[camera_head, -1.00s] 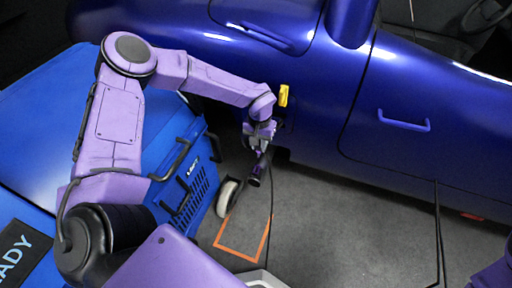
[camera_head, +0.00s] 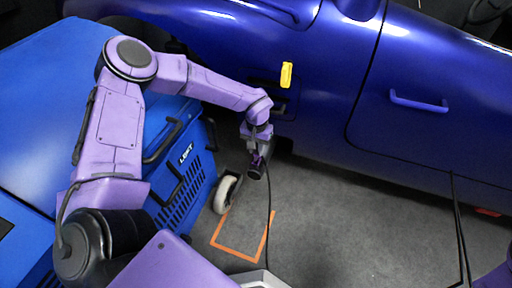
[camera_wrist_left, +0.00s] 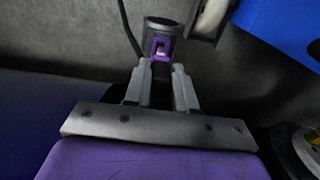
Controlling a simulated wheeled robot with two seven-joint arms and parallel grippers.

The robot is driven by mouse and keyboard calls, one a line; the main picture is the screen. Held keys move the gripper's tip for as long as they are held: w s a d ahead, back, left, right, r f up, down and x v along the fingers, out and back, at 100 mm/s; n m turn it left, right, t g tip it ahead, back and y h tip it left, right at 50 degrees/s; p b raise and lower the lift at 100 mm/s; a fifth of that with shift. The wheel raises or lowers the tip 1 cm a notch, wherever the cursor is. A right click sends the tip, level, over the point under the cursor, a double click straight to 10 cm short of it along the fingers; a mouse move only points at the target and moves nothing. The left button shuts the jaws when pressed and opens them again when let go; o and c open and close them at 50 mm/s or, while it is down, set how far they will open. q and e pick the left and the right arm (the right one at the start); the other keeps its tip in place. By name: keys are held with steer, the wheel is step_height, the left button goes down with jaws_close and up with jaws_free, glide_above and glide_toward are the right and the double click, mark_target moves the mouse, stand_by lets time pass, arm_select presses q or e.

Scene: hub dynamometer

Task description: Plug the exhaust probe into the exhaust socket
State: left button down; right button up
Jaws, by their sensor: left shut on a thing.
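My left gripper (camera_head: 257,138) is shut on the exhaust probe (camera_head: 256,168), a dark cylinder with a cable, held above the grey floor beside the blue car. In the left wrist view, the probe (camera_wrist_left: 163,28) has a dark round end and a purple part between the two grey fingertips of my left gripper (camera_wrist_left: 160,72). A dark fitting (camera_head: 283,107) on the car's lower side, below a yellow tab (camera_head: 286,74), is partly hidden by my wrist; I cannot tell if it is the exhaust socket. The probe is apart from it. My right gripper is out of view.
A blue machine (camera_head: 60,100) with black handles and a caster wheel (camera_head: 226,194) stands left, close to my left arm. The blue car (camera_head: 330,120) fills the back. An orange outline (camera_head: 240,257) marks the floor. A black cable (camera_head: 458,225) hangs at right; floor between is clear.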

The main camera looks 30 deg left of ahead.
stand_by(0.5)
arm_select(q)
steer(key=shift+f, duration=0.65)
steer(key=shift+f+b, duration=0.35)
steer(key=shift+f, duration=0.35)
steer(key=c, duration=0.8)
jaws_free()
steer(key=shift+c, duration=0.2)
step_height(320, 180, up, 11)
steer(key=p, duration=0.5)
steer(key=shift+f, duration=0.15)
